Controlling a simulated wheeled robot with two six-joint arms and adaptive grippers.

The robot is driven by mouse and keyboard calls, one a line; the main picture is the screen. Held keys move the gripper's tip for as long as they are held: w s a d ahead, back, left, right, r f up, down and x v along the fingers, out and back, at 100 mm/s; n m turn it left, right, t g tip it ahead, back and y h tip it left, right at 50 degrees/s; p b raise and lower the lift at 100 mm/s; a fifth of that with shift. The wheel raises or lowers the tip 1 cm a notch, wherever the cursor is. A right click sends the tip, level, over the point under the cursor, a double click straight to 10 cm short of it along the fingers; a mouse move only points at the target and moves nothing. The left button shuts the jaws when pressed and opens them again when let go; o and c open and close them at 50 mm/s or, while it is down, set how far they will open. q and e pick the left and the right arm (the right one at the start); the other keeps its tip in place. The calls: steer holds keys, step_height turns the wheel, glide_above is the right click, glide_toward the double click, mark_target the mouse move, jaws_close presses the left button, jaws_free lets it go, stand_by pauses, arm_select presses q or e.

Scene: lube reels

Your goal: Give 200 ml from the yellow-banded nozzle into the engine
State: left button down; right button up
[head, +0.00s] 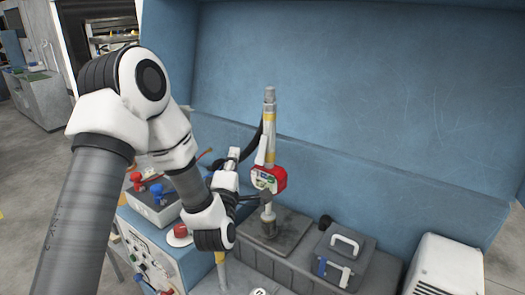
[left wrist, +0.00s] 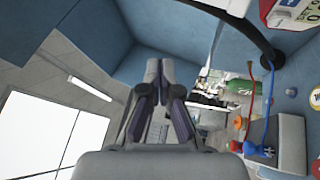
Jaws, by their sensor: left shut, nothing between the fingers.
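The yellow-banded nozzle (head: 269,143) stands upright near the blue wall in the head view, with a red meter body (head: 268,179) and a grey tube on top. Its lower end is at a dark grey plate. Part of the red and white meter (left wrist: 288,14) also shows at the top right of the left wrist view. My left gripper (head: 257,197) is beside the nozzle, just below the meter; I cannot tell whether it touches. In the left wrist view its fingers (left wrist: 163,92) are together with nothing between them. My right gripper is out of view. I cannot identify the engine with certainty.
A dark grey box (head: 335,258) with a light handle and blue clip stands right of the nozzle. A white ribbed unit (head: 447,268) is at the lower right. A grey box with red and blue fittings (head: 153,203) sits left. A black hose (left wrist: 258,30) hangs close by.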

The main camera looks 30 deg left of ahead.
mark_target(262, 150)
arm_select(q)
steer(key=w+f+b, duration=0.2)
steer(key=w+f, duration=0.1)
steer(key=w, duration=0.5)
steer(key=shift+d, duration=0.4)
stand_by(1.0)
steer(key=shift+w+b, duration=0.45)
steer(key=shift+b, duration=0.05)
